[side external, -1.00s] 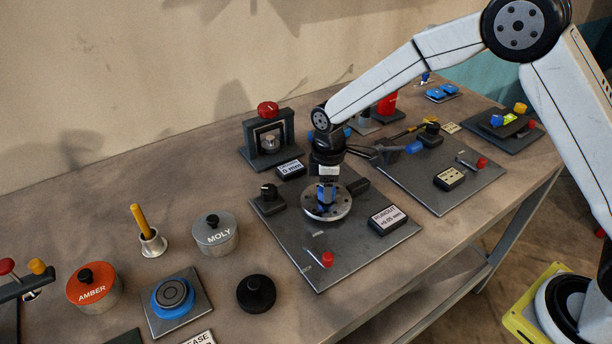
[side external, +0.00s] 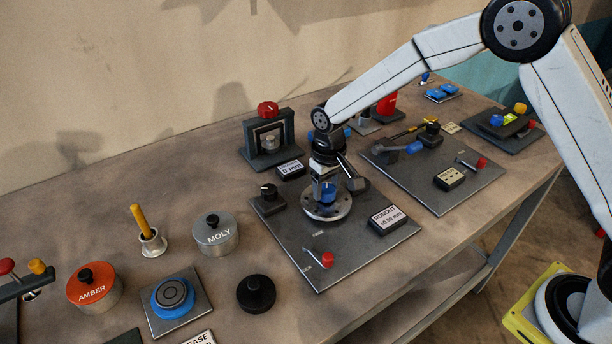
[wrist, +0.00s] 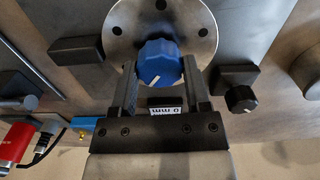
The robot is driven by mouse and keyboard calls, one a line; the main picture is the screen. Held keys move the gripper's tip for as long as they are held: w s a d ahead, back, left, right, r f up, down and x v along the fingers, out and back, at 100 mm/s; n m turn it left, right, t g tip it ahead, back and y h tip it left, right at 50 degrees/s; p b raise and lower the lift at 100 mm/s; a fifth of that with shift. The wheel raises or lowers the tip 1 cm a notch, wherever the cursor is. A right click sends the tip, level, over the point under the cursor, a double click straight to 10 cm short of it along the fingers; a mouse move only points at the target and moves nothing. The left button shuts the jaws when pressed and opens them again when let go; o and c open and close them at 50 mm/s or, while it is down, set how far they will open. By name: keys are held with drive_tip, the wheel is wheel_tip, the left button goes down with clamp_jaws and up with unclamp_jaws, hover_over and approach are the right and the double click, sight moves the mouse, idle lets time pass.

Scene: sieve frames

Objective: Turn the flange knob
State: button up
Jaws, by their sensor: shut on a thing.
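The flange knob (side external: 328,192) is blue and stands at the centre of a round steel flange (side external: 342,210) with holes. In the wrist view the knob (wrist: 158,62) carries a white pointer line toward the lower left, and the flange (wrist: 205,35) lies around it. My gripper (side external: 326,187) points down over the flange. Its two fingers (wrist: 158,72) are on either side of the knob and shut on it. Part of the knob is hidden behind the near finger in the side view.
The plate (side external: 340,258) also bears a small black knob (side external: 268,192), a red-tipped lever (side external: 327,259) and a runout display (side external: 388,219) reading about +0.00 mm. A 0 mm display (side external: 291,168) and a red-knobbed stand (side external: 268,140) are behind. The MOLY pot (side external: 214,238) stands left.

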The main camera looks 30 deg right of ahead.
drive_tip(key=m, duration=0.4)
drive_tip(key=shift+m, duration=0.3)
drive_tip(key=m, duration=0.3)
drive_tip(key=shift+m, duration=0.3)
drive_tip(key=m, duration=0.4)
drive_tip(key=shift+m, duration=2.2)
drive_tip(key=o, duration=1.3)
